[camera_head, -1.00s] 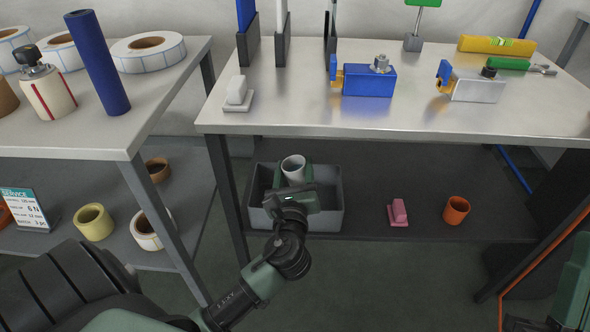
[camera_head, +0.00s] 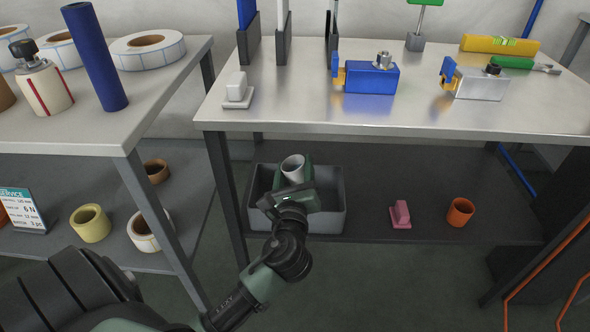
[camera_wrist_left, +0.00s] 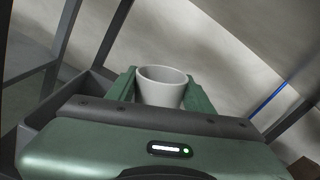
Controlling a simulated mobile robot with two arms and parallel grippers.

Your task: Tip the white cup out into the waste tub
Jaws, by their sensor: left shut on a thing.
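The white cup (camera_head: 292,171) is held between the fingers of my left gripper (camera_head: 296,180). The cup is over the grey waste tub (camera_head: 333,208) on the lower shelf. In the left wrist view the cup (camera_wrist_left: 161,92) sits between the two green fingers of the gripper (camera_wrist_left: 160,88), its mouth facing mostly upward with a slight lean. What is inside the cup cannot be made out. The gripper and wrist hide part of the tub's inside and front wall. My right gripper is not in view.
A pink block (camera_head: 400,214) and an orange cup (camera_head: 460,212) stand on the shelf right of the tub. The bench top (camera_head: 290,112) overhangs the shelf, and a table leg (camera_head: 226,195) stands left of the tub. Shelf between tub and pink block is clear.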

